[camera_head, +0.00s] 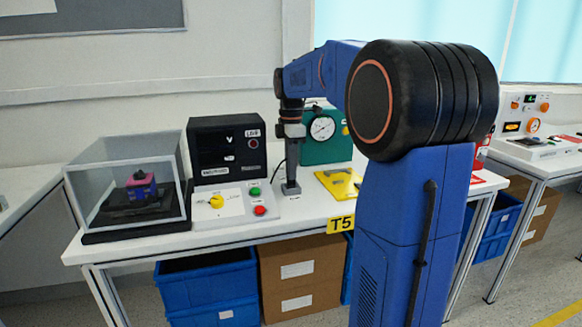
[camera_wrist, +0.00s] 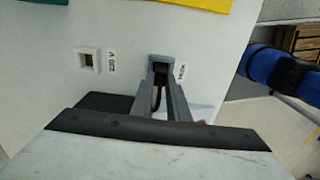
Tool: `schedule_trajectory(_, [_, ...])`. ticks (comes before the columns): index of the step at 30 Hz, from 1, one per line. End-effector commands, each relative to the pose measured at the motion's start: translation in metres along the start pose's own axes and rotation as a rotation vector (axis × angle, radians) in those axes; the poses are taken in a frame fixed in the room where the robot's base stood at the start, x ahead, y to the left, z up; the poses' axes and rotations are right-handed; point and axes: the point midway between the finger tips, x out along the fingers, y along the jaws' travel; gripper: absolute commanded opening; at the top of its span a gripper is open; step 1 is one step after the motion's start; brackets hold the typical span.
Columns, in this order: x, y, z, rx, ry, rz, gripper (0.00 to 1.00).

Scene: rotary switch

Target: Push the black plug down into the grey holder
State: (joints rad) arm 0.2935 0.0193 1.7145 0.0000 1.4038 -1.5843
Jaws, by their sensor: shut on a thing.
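The black plug (camera_wrist: 160,72) is between the fingertips of my gripper (camera_wrist: 161,84), which is shut on it. A dark cable runs back from the plug between the fingers. The grey holder (camera_wrist: 159,57) is a small block on the white table top, right at the fingertips in the wrist view. The plug appears at or in the holder's opening; how deep it sits I cannot tell. In the head view my gripper (camera_head: 291,172) points straight down over the grey holder (camera_head: 291,189); the plug cannot be made out there.
In the head view, a control box (camera_head: 222,205) with knob and buttons stands left, a yellow plate (camera_head: 338,184) right, a green gauge box (camera_head: 322,150) behind. A clear case (camera_head: 125,190) stands far left.

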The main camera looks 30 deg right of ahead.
Motion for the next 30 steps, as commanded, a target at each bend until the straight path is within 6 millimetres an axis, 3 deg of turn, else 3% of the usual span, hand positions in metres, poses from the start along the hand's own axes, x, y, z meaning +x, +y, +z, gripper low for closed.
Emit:
schedule_trajectory(4, [0.003,0.000,0.000,0.000,0.000,-0.001,0.00])
schedule_trajectory(5, [0.003,0.000,0.000,0.000,0.000,0.000,0.22])
schedule_trajectory(7, [0.003,0.000,0.000,0.000,0.000,0.000,0.37])
schedule_trajectory(20, [-0.006,0.001,0.000,0.000,0.000,0.002,0.37])
schedule_trajectory(30, [-0.067,0.001,0.000,0.000,0.000,0.003,0.37])
